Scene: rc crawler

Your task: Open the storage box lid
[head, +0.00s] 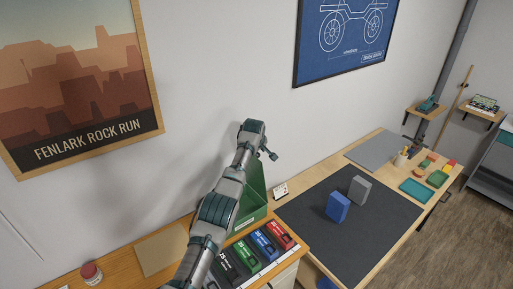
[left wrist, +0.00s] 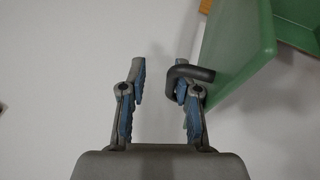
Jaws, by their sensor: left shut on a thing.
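The green storage box (head: 250,217) stands at the back of the wooden desk against the wall, partly hidden by my left arm. Its green lid (head: 257,180) is raised, standing steeply above the box. My left gripper (head: 268,150) is at the top edge of the lid. In the left wrist view, the lid (left wrist: 240,45) fills the upper right, and its dark bent handle (left wrist: 195,73) loops around the right finger of my left gripper (left wrist: 163,85). My right gripper is not in view.
Black, green, blue and red cases (head: 263,246) stand in a row in front of the box. A dark mat (head: 360,225) holds a blue block (head: 338,206) and a grey block (head: 359,189). A red-lidded jar (head: 91,273) is at lower left. The wall is close behind the lid.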

